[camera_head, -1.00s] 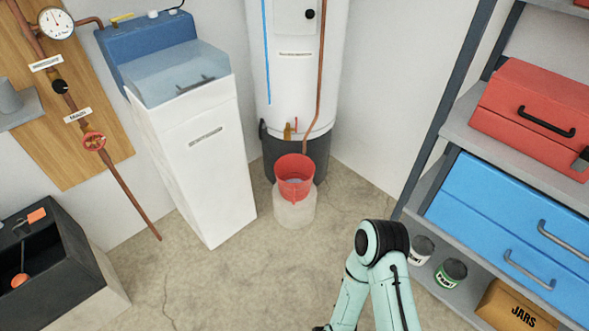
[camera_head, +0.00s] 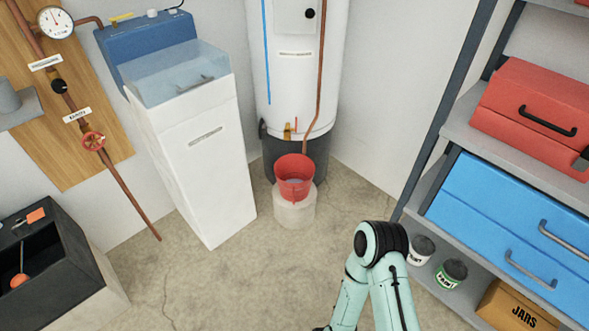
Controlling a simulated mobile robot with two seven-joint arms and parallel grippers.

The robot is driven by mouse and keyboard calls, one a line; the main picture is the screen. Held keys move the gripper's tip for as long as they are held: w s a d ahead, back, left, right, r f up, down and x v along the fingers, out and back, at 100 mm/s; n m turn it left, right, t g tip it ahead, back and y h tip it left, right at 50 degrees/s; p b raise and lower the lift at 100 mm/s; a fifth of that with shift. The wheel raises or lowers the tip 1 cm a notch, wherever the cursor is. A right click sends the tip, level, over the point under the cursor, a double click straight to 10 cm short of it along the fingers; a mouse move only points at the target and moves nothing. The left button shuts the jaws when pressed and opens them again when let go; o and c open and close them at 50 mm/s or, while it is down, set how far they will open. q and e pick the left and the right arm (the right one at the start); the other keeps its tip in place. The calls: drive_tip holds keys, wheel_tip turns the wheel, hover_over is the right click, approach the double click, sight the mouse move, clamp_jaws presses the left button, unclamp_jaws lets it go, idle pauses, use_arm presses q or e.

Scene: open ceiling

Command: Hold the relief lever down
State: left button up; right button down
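No part that I can surely call the relief lever shows. The white tank (camera_head: 292,88) stands at the back, its top cut off by the frame. A copper pipe (camera_head: 321,70) runs down its front towards a red bucket (camera_head: 294,170). One of my arms shows at the bottom, bent at the elbow. Neither gripper is in view, so what they hold or touch is hidden.
The bucket stands on a pale round block (camera_head: 295,214). A white cabinet with a blue top (camera_head: 195,150) stands left of the tank. Shelving with a red toolbox (camera_head: 535,115) and blue drawers (camera_head: 510,220) fills the right. A dark open box (camera_head: 85,255) is at lower left. The middle floor is clear.

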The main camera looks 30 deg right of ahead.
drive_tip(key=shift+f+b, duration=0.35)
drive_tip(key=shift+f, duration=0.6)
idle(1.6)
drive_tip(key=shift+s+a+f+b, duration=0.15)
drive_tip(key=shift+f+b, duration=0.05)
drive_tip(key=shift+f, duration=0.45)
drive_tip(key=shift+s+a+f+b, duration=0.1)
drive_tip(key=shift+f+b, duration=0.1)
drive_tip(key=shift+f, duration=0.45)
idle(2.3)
